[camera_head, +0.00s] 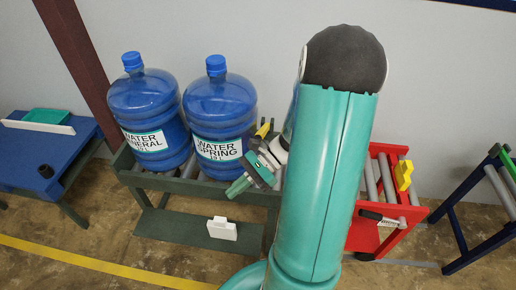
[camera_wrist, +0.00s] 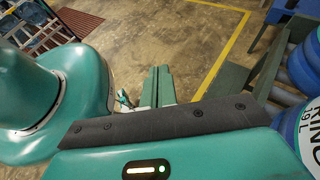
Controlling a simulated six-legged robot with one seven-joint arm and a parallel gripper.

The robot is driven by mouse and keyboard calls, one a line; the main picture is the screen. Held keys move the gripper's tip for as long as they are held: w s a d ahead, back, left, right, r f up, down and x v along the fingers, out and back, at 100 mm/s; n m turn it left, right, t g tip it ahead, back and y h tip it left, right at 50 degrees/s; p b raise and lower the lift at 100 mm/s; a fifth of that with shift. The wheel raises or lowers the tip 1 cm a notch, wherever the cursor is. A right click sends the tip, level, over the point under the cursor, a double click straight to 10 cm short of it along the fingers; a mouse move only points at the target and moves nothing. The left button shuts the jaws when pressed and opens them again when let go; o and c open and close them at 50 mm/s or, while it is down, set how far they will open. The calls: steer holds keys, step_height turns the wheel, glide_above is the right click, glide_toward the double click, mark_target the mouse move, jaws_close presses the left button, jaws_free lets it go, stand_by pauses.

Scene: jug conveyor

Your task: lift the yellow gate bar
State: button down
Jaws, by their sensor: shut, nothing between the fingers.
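A small yellow piece (camera_head: 263,130) shows at the right end of the dark green roller stand, just right of the SPRING jug; it may be the gate bar, and my arm hides part of that area. Another yellow piece (camera_head: 403,175) stands upright on the red roller cart. My gripper (camera_head: 232,191) is in front of the stand's right end, below the first yellow piece and apart from it, pointing down-left. In the wrist view its two green fingers (camera_wrist: 158,73) are together with nothing between them, over bare floor. No yellow bar shows there.
Two blue water jugs, MINERAL (camera_head: 148,110) and SPRING (camera_head: 220,115), stand on the green roller stand (camera_head: 128,172). The red cart (camera_head: 385,235) is to the right. A white box (camera_head: 222,228) sits on the stand's lower shelf. A blue table (camera_head: 75,150) is at left.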

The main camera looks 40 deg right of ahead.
steer(key=s+d+f+m+t+h, duration=0.25)
steer(key=d+f+m+t, duration=0.25)
steer(key=d+m+t, duration=0.45)
steer(key=s+d+f+m+t+h, duration=0.2)
steer(key=d+f+m+t+h, duration=0.25)
steer(key=d+m+t, duration=0.5)
steer(key=w+a+r+m, duration=0.1)
steer(key=w+a+r, duration=0.2)
steer(key=w+r, duration=0.4)
steer(key=w, duration=0.3)
steer(key=shift+w+m+t+y, duration=0.15)
steer(key=shift+m+t+y, duration=0.25)
steer(key=shift+r, duration=0.1)
